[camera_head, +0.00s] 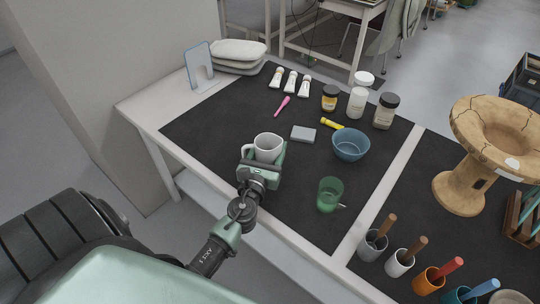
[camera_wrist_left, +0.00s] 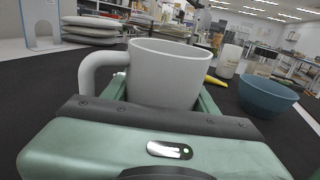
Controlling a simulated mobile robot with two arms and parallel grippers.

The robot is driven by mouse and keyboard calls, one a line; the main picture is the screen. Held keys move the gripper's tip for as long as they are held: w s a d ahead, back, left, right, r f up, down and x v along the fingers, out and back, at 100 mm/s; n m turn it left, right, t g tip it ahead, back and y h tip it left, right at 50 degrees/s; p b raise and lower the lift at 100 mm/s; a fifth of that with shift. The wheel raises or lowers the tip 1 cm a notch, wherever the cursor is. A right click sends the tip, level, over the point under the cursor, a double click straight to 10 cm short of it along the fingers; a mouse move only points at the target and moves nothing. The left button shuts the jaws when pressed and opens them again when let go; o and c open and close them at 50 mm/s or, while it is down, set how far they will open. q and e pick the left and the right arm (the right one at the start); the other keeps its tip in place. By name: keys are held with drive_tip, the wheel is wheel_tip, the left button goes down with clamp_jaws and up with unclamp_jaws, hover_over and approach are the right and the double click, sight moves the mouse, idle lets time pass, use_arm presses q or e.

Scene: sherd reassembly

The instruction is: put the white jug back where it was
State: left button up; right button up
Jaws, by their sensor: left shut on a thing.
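The white jug (camera_head: 268,147) is upright between the fingers of my left gripper (camera_head: 264,163), above or on the dark mat (camera_head: 215,142) near the table's front edge. It also shows in the left wrist view (camera_wrist_left: 170,72), where its handle points left. My left gripper is shut on the jug's body. The jug's lower part is hidden behind the gripper, so I cannot tell whether its base touches the mat. My right gripper is not in view.
A grey block (camera_head: 303,134), a blue bowl (camera_head: 350,146) and a green cup (camera_head: 329,195) stand to the right. Pink (camera_head: 282,105) and yellow (camera_head: 330,123) tools, white tubes (camera_head: 290,82) and several jars lie farther back. The mat left of the jug is clear.

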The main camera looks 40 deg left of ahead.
use_arm(q)
drive_tip(key=shift+f, duration=0.45)
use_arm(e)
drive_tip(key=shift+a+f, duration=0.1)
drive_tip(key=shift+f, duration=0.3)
use_arm(q)
drive_tip(key=shift+f, duration=0.1)
drive_tip(key=shift+f+b, duration=0.15)
drive_tip(key=shift+b, duration=0.15)
drive_tip(key=o, duration=1.6)
drive_tip(key=shift+o, duration=0.2)
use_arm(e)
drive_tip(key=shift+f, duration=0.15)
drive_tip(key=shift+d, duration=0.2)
